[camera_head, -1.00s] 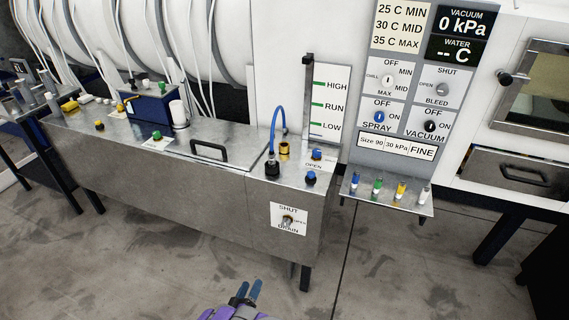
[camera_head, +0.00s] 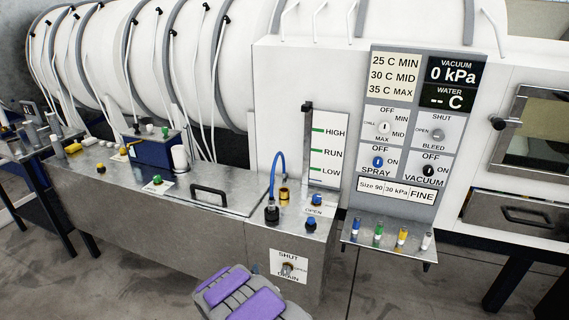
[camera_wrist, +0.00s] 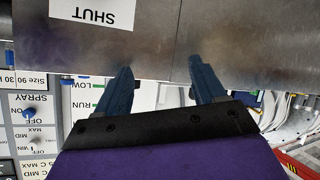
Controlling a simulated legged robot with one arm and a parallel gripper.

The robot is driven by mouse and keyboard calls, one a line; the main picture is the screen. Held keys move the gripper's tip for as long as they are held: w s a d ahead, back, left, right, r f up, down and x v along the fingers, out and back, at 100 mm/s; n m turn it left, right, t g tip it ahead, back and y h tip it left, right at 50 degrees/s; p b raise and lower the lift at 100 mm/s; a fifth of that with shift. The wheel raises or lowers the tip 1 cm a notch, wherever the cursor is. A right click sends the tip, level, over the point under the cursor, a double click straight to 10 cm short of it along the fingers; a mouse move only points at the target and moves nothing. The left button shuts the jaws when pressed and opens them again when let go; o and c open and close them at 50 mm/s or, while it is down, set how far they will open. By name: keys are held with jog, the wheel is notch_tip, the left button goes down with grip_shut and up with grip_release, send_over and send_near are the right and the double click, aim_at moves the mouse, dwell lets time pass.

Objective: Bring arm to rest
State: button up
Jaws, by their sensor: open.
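My gripper (camera_wrist: 163,88) shows in the wrist view with its two blue fingers spread apart and nothing between them. Behind the fingers are the metal front of the tank and part of its SHUT label (camera_wrist: 92,12), upside down in that view. The fingers are mostly hidden behind the arm in the head view.
A control panel (camera_head: 403,130) with knobs and displays stands at the right. A small shelf (camera_head: 388,250) below it holds several coloured nozzles. A blue hose (camera_head: 279,165) arches over the tank top. Concrete floor (camera_head: 50,285) is clear at the lower left.

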jog(key=s+d+r+g+y, duration=0.25)
jog(key=d+r, duration=0.25)
jog(key=r, duration=0.6)
jog(key=s+d+r+m+g, duration=0.1)
jog(key=s+d+r+g, duration=0.3)
jog(key=s+d+r, duration=0.45)
jog(key=s+d+r+g, duration=0.2)
jog(key=s+d, duration=0.3)
jog(key=s, duration=0.8)
jog(key=s+d+r+m+g+h, duration=0.1)
jog(key=s+d+r+g, duration=0.2)
jog(key=s, duration=1.1)
jog(key=s+d+r+m+g, duration=0.1)
jog(key=s+d+r+g, duration=0.2)
jog(key=s, duration=1)
jog(key=d+r, duration=0.1)
jog(key=d, duration=0.2)
jog(key=shift+s+d+h, duration=0.2)
jog(key=shift+d+h, duration=0.1)
jog(key=shift+h, duration=0.05)
jog(key=shift+c, duration=0.4)
